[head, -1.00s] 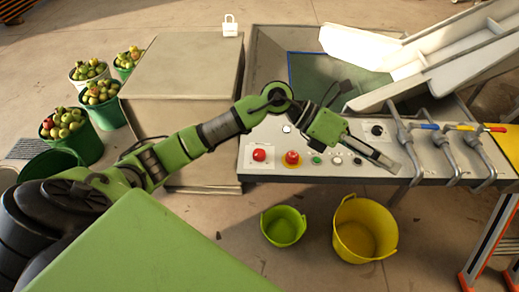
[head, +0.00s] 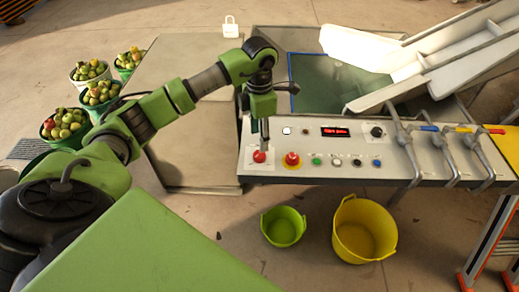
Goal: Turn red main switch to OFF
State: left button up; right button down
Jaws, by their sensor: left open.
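A red knob on a white plate (head: 259,156), which looks like the red main switch, sits at the left end of the pale control panel (head: 400,172). My left gripper (head: 265,146) points down right at this knob, its tips at the knob's upper right edge. The fingers look narrow and partly overlap from this angle, but they are open. I cannot tell whether they touch the knob or which way the switch is set. My right gripper is out of view.
Right beside the knob is a red button on a yellow base (head: 292,160). Several small buttons, a lit red display (head: 335,132) and a black knob (head: 377,131) follow. Bent metal levers (head: 411,150) stand farther right. Green (head: 283,228) and yellow tubs (head: 362,232) stand on the floor below.

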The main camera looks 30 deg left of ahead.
aim_at(259, 154)
pick_arm(q)
notch_tip(259, 154, down, 7)
jog(key=shift+f+p, duration=0.2)
jog(key=shift+p, duration=0.2)
jog(key=c, duration=1.1)
